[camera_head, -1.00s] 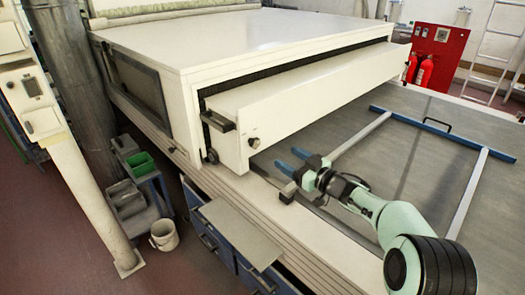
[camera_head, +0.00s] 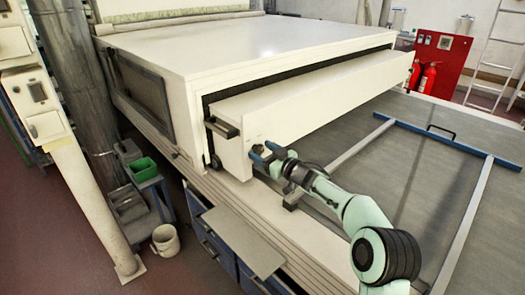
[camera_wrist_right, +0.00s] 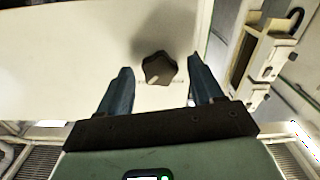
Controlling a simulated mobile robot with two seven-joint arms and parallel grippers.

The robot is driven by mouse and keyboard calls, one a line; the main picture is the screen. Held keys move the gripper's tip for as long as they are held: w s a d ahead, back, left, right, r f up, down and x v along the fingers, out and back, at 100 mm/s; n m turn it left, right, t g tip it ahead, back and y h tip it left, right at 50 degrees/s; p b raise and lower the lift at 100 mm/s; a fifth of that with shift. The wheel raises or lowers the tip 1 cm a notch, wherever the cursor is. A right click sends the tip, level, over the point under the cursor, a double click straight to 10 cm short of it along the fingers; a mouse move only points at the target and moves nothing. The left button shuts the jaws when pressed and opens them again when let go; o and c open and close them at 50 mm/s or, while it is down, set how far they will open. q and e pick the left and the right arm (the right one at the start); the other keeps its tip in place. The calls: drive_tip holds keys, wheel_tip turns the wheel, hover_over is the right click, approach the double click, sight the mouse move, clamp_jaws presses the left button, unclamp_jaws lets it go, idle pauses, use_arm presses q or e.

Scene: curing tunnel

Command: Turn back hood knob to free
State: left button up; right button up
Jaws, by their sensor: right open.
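The hood knob (camera_wrist_right: 159,68) is a dark, lobed knob with a light pointer mark, on the cream front panel of the hood (camera_head: 310,100). In the head view the knob (camera_head: 257,148) is partly hidden by my right gripper (camera_head: 261,153). My right gripper is open in front of the knob, its two blue fingers pointing at the panel. In the right wrist view the knob shows between and just beyond the fingertips (camera_wrist_right: 159,78), with no clear contact. Small print beside the knob is too small to read. My left gripper is not in view.
A dark handle (camera_head: 222,127) sticks out at the hood's left end. A blue-ended frame (camera_head: 445,143) lies on the grey bed to the right. A white bucket (camera_head: 166,241) stands on the floor.

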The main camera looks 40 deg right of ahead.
drive_tip(key=shift+w, duration=0.25)
drive_tip(key=c, duration=1.1)
drive_tip(key=shift+o, duration=0.2)
